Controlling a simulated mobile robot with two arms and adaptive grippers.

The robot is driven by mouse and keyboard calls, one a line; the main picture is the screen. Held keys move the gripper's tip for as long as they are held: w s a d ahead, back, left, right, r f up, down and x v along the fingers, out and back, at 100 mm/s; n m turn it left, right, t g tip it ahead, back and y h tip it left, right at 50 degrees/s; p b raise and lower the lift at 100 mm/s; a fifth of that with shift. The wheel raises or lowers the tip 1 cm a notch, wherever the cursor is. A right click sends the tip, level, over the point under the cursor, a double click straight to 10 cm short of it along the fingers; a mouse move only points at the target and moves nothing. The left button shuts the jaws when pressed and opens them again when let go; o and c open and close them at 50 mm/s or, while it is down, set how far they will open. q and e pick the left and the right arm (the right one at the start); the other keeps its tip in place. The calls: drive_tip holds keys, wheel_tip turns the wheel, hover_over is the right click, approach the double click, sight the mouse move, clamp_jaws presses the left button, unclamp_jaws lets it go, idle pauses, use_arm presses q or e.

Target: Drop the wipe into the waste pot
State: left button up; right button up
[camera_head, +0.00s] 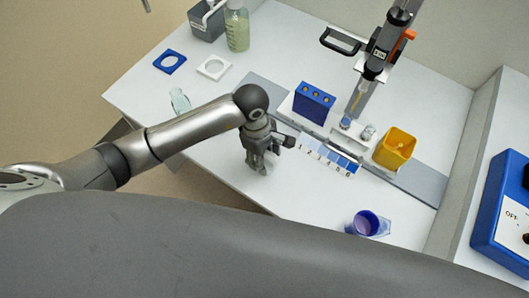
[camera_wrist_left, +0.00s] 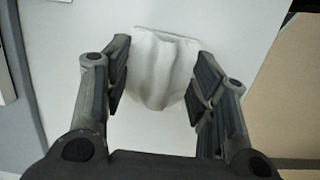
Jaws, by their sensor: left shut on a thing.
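My left gripper (camera_head: 262,170) points down over the white bench, left of the numbered strip. In the left wrist view, its fingers (camera_wrist_left: 160,95) are shut on the white, folded wipe (camera_wrist_left: 160,65), which spans the space between them. The wipe cannot be made out in the head view, where the gripper hides it. A yellow pot (camera_head: 396,146) with a dark opening on top, which looks like the waste pot, stands to the right of the gripper and apart from it. My right gripper is not in view.
A blue cup (camera_head: 364,223) is at the front right. A bottle (camera_head: 237,28) stands at the back.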

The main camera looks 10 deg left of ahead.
use_arm(q)
drive_tip(key=shift+f, duration=0.1)
drive_tip(key=shift+f+b, duration=0.3)
drive_tip(key=shift+b, duration=0.1)
drive_tip(key=o, duration=0.5)
drive_tip(key=shift+s, duration=0.1)
drive_tip(key=shift+o, duration=1.3)
